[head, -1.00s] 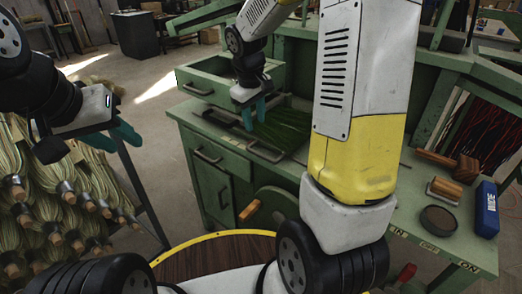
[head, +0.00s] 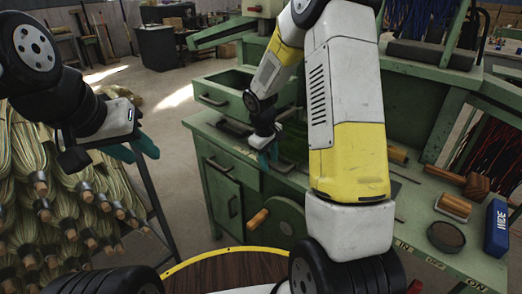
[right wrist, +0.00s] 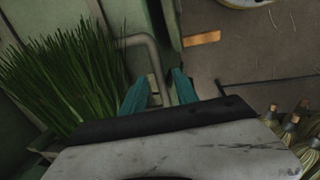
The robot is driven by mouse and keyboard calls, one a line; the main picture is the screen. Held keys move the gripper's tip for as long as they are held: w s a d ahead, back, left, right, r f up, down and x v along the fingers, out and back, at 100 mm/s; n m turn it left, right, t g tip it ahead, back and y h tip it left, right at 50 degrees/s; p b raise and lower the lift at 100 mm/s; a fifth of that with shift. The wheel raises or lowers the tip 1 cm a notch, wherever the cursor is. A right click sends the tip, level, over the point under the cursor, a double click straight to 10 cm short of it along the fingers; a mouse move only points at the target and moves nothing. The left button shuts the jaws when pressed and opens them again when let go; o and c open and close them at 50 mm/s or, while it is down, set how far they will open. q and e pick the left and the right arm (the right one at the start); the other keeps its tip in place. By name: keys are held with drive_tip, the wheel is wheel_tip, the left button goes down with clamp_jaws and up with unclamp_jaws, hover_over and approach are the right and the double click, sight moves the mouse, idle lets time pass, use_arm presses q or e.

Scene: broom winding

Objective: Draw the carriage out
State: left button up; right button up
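The carriage appears to be the low green piece at the bench's front edge, with dark green bristles (head: 294,143) on it; my right arm hides much of it. In the right wrist view the bristles (right wrist: 65,85) stand at the left, beside a bent grey bar handle (right wrist: 146,42). My right gripper (head: 268,160) is low at the bench front by this handle. In its wrist view the teal fingers (right wrist: 158,90) are apart, and the handle's near end runs down between them. Contact cannot be told. My left gripper (head: 136,150) hangs empty at the left, away from the bench.
A rack of bundled broom fibres (head: 65,205) stands at the left. The green bench has a crank wheel with a wooden handle (head: 258,219) in front. A round dark tin (head: 446,236) and a blue box (head: 496,228) lie at the right. Floor is free between rack and bench.

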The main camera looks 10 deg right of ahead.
clamp_jaws()
idle(1.4)
